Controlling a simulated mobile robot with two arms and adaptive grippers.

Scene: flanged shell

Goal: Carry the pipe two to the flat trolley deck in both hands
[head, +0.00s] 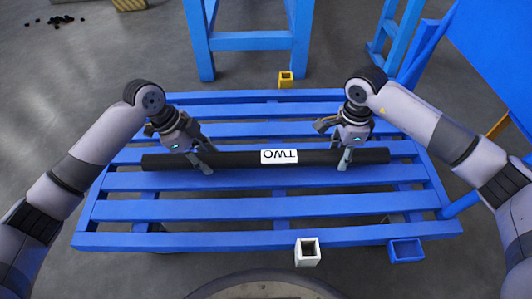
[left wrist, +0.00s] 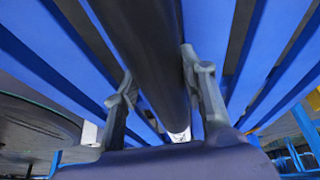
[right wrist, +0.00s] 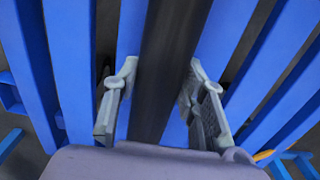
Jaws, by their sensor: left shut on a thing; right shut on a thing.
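The pipe two (head: 235,160) is a long black pipe with a white label reading TWO, upside down in the head view. It lies level, left to right, over a blue slatted deck (head: 200,209). I cannot tell whether it touches the slats or is just above them. My left gripper (head: 205,163) is shut on the pipe left of the label. My right gripper (head: 345,160) is shut on it nearer its right end. The pipe also runs between the fingers in the left wrist view (left wrist: 150,55) and the right wrist view (right wrist: 165,70).
A blue frame (head: 250,41) stands behind the deck, with a small yellow square socket (head: 286,79) at the deck's far edge. A white square socket (head: 307,252) and a blue one (head: 406,250) are at the near edge. A large blue panel (head: 500,55) rises at the right.

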